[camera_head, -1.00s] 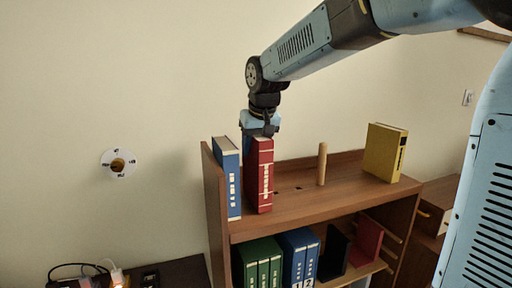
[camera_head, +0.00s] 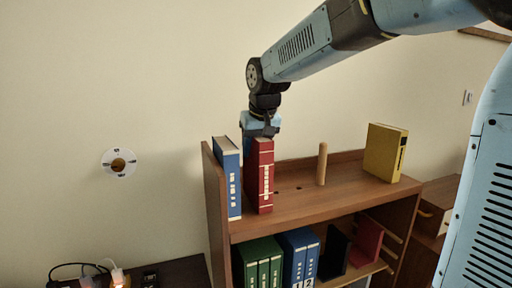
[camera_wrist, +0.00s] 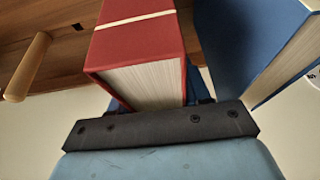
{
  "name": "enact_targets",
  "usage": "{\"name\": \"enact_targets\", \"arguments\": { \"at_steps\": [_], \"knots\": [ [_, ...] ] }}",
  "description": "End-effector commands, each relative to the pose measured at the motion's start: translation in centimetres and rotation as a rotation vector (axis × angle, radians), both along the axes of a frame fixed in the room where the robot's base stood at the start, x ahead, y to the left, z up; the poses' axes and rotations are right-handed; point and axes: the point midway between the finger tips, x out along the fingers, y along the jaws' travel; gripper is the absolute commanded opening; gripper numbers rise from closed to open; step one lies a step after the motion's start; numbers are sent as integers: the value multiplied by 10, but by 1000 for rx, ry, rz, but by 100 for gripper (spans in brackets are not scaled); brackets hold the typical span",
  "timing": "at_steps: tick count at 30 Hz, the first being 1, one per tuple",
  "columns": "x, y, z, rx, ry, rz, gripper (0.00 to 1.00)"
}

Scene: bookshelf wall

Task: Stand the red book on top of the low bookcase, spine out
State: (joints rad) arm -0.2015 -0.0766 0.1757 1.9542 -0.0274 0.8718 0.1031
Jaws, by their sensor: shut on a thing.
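The red book (camera_head: 264,178) stands upright on top of the low bookcase (camera_head: 330,200), its lettered spine facing the front. It also shows in the wrist view (camera_wrist: 140,45), with its page edges toward the camera. My gripper (camera_head: 260,136) is above it and shut on its upper part; the fingers are mostly hidden by the book. The book's base appears to touch the bookcase top. A blue book (camera_head: 228,180) stands upright just to its left, with a narrow gap between them. That blue book is at the right in the wrist view (camera_wrist: 245,45).
A wooden peg (camera_head: 322,165) stands right of the red book, with holes in the board near it. A yellow book (camera_head: 385,152) stands farther right. The board between peg and yellow book is clear.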

Motion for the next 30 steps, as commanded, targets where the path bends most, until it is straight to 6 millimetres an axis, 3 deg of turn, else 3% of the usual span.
{"name": "enact_targets", "arguments": {
  "at_steps": [2, 3, 11, 22, 30],
  "knots": [
    [0, 0, 0, 1, -2, 0, 0],
    [0, 0, 0, 1, -2, 0, 51],
    [0, -1, 0, 1, -1, -1, 76],
    [-2, -2, 5, 0, 0, -2, 77],
    [-17, -6, 45, 1, -3, -2, 77]
  ]
}}
